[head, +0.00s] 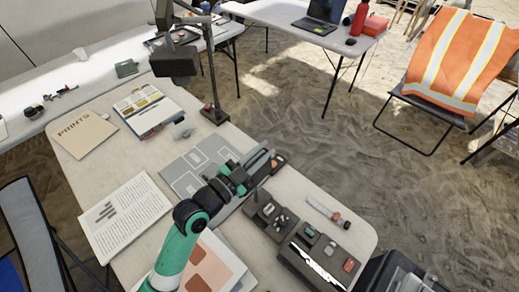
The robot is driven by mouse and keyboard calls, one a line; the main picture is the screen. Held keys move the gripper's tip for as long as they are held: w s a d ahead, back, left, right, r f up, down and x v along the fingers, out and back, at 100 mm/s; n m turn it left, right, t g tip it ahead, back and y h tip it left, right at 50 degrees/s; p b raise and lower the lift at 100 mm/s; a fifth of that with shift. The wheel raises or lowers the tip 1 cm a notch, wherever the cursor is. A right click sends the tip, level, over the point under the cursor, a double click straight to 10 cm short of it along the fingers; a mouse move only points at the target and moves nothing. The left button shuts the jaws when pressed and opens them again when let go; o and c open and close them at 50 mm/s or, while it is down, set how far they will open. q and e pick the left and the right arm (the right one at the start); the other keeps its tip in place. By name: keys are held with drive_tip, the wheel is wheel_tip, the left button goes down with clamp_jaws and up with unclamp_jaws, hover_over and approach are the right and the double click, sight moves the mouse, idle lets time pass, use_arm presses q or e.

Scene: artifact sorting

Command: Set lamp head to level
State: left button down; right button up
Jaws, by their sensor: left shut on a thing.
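The dark desk lamp has its base (214,115) on the far edge of the near table and a thin upright post. Its boxy dark lamp head (176,63) hangs left of the post, above the table's far end; I cannot tell its exact tilt. My left gripper (264,166) is over the right half of the near table, well apart from the lamp. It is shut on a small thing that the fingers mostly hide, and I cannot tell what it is. My right gripper is not in view.
The near table (84,172) holds a "PRINTS" folder (84,135), an open booklet (143,107), a text sheet (124,213), a grey grid mat (186,178), dark trays (270,217) and a tube (328,212). A chair with an orange vest (455,60) stands at right.

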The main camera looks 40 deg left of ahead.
sight(246, 168)
use_arm(q)
drive_tip(key=shift+f, duration=0.2)
drive_tip(key=c, duration=0.9)
unclamp_jaws()
drive_tip(key=shift+r, duration=0.1)
drive_tip(key=s, duration=1.1)
drive_tip(key=shift+s+a, duration=0.2)
drive_tip(key=shift+s, duration=0.15)
